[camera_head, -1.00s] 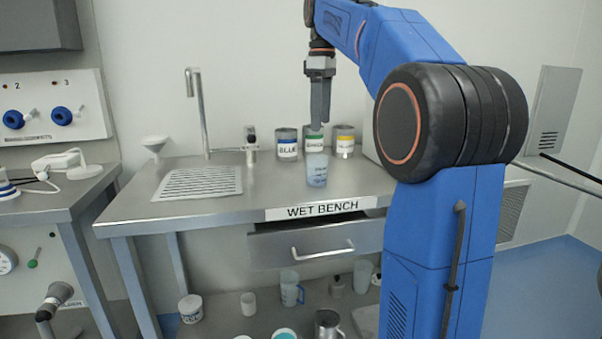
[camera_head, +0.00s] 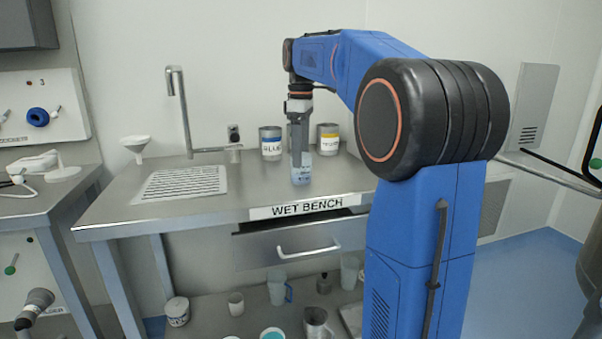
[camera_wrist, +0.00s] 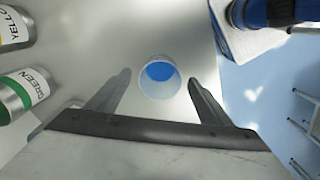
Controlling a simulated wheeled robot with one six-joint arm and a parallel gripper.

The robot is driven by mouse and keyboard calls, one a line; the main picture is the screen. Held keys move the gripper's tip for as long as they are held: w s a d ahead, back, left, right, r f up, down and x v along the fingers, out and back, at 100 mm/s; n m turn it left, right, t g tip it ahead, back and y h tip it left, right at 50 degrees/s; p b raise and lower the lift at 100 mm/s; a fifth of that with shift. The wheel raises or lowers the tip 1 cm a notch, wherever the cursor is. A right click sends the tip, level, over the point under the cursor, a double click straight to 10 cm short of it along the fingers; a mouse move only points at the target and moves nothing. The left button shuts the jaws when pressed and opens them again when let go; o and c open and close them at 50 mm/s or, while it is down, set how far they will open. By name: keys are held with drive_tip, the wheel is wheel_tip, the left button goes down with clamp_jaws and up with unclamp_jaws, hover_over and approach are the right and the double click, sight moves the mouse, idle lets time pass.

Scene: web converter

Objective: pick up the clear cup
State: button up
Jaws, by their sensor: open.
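The clear cup (camera_head: 302,178) stands upright on the wet bench, with a blue content or bottom. In the wrist view the cup (camera_wrist: 160,76) is seen from above, between the two fingertips, with bare bench showing on both sides. My gripper (camera_head: 299,163) points down over the cup and is open. In the head view a finger overlaps the cup's upper part, hiding some of it. The wrist view shows the fingers (camera_wrist: 159,82) apart and not touching the cup.
Behind the cup stand the blue-label can (camera_head: 270,144), the yellow-label can (camera_head: 328,140) and the green-label can (camera_wrist: 22,92). A tap (camera_head: 182,110), drain grate (camera_head: 182,182) and funnel (camera_head: 136,145) are left. The bench front (camera_head: 240,203) is clear.

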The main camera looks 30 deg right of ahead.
drive_tip(key=shift+f, duration=2.85)
drive_tip(key=c, duration=1.1)
